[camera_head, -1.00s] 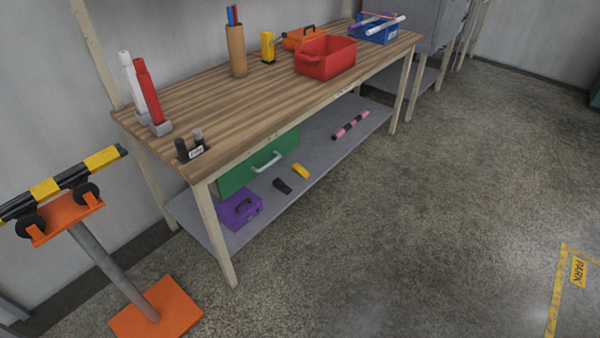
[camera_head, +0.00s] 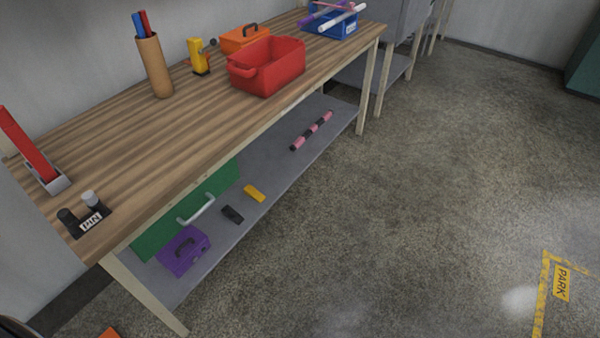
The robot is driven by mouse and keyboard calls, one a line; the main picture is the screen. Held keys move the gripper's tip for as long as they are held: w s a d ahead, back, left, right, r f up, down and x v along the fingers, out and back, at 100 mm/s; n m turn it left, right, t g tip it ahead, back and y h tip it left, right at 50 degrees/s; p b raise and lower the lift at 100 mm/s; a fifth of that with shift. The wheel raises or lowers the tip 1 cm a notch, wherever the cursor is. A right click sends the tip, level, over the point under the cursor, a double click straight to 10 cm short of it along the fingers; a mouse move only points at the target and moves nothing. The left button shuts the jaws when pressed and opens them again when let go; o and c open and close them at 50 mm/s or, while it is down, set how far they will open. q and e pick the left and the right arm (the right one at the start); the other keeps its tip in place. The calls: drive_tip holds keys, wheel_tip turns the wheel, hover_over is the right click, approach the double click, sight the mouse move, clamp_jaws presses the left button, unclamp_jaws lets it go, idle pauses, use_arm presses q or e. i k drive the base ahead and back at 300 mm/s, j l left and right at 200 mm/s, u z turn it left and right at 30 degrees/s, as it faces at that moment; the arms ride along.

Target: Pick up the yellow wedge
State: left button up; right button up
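The yellow wedge (camera_head: 254,193) is a small yellow block lying on the grey lower shelf (camera_head: 277,170) of the workbench, near the shelf's front edge. A black block of similar size (camera_head: 232,214) lies just left of it, a little apart. Neither of my grippers shows in the head view, so I cannot see whether they are open or shut.
A purple box (camera_head: 183,251), a green case (camera_head: 165,224) with a grey handle and a pink-black striped rod (camera_head: 311,131) are on the same shelf. The wooden benchtop (camera_head: 190,125) overhangs it, with a red bin (camera_head: 267,66) on top. The floor (camera_head: 420,190) in front is clear.

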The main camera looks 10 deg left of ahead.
sight(249, 190)
drive_tip(key=i, duration=0.7)
drive_tip(key=i+l+u, duration=0.1)
drive_tip(key=i, duration=0.6)
